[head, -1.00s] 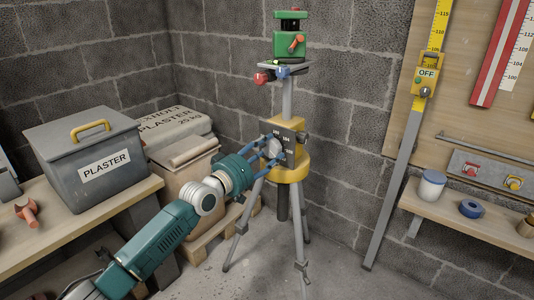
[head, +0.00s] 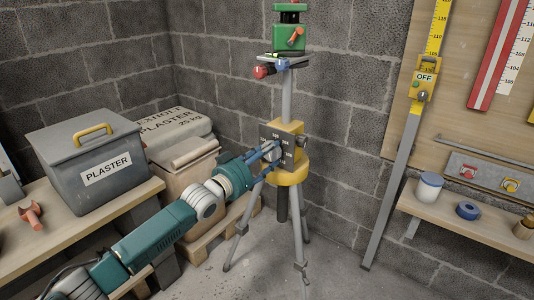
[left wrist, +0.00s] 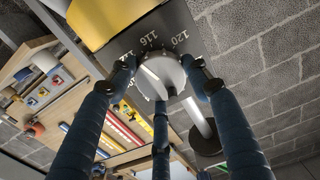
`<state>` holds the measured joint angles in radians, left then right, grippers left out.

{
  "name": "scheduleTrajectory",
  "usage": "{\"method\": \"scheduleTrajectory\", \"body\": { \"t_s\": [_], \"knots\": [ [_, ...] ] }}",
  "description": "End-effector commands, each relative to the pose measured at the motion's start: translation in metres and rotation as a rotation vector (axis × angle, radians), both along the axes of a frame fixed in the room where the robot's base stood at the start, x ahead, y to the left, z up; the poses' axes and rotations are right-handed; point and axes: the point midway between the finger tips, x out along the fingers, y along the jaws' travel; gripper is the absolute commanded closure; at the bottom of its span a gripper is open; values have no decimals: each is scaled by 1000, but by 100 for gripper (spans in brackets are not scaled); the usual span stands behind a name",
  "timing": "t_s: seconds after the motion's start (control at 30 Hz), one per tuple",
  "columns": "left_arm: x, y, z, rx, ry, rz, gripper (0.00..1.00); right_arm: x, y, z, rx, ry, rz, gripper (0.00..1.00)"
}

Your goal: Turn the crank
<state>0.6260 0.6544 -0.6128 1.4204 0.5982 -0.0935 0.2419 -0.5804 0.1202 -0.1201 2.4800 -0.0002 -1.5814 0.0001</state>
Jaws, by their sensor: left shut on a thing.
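The tripod (head: 300,230) stands on the floor in the middle of the head view. It bears a yellow housing (head: 291,127) with a dark numbered plate (head: 288,152). The crank shows as a round grey knob (left wrist: 160,76) on that plate in the left wrist view, beside the numbers 116 and 120. My left gripper (head: 267,154) is shut on the knob, with its blue fingers around it; in the head view they largely hide it. A green device (head: 288,40) sits on top of the tripod's grey post (head: 287,95). My right gripper is out of view.
A grey plaster box (head: 85,165) stands on the left bench, near an orange-red tool (head: 31,217). A plaster bag (head: 172,125) lies behind my arm.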

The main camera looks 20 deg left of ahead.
Motion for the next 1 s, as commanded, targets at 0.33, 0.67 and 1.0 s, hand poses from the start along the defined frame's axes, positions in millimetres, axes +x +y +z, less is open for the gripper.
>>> {"method": "scheduleTrajectory", "body": {
  "t_s": [0.33,0.67,1.0],
  "knots": [
    [-2,-2,-14,24,17,-2,77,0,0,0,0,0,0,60],
    [-1,-1,-12,22,14,-1,32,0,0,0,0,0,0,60],
    [-8,2,-7,20,5,-1,32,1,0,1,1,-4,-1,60]
  ]
}}
